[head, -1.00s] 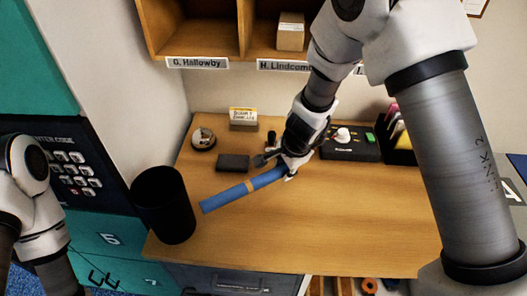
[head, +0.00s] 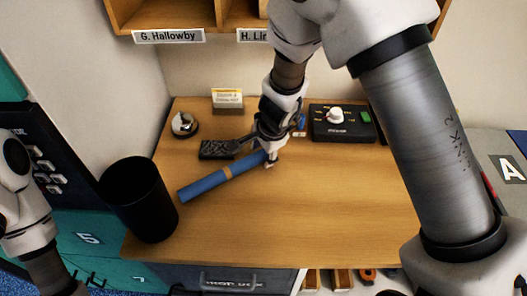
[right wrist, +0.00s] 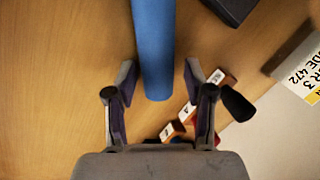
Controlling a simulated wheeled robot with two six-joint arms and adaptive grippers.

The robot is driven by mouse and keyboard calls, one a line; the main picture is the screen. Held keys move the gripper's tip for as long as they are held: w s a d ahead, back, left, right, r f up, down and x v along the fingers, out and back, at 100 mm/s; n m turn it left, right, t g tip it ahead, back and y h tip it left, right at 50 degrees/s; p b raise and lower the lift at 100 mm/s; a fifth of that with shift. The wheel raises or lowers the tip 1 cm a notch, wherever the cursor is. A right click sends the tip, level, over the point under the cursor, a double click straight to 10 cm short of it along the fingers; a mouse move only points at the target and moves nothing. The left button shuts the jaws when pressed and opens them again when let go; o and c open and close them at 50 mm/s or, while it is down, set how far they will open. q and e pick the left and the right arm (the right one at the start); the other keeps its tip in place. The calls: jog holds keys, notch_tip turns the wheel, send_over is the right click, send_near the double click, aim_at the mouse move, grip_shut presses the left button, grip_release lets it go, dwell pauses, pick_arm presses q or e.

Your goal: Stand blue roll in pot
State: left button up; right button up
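The blue roll (head: 205,184), with a tan band around its middle, lies flat and slanted on the wooden desk. My right gripper (head: 265,158) is at its right end. In the right wrist view the blue roll (right wrist: 153,45) reaches between the two open fingers of the right gripper (right wrist: 158,80), with a gap on each side. The pot, a black open-topped cylinder (head: 140,205), stands upright at the desk's left front, left of the roll and apart from it. Its inside bottom is hidden. My left arm shows at the left edge, but its gripper is out of view.
A dark block (head: 217,149) lies just behind the roll. A round tin (head: 184,124), a small sign (head: 227,100) and a black control box (head: 342,123) stand farther back. Small lettered blocks (right wrist: 190,108) lie close to the right gripper. The desk's front middle (head: 290,220) is clear.

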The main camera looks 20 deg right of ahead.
jog(key=shift+d, duration=0.1)
dwell(0.3)
jog(key=shift+r+p, duration=0.4)
jog(key=shift+r, duration=0.05)
jog(key=p+v, duration=0.4)
jog(key=v, duration=0.7)
jog(key=shift+r+p, duration=0.15)
jog(key=shift+p, duration=0.15)
jog(key=shift+s+r, duration=0.1)
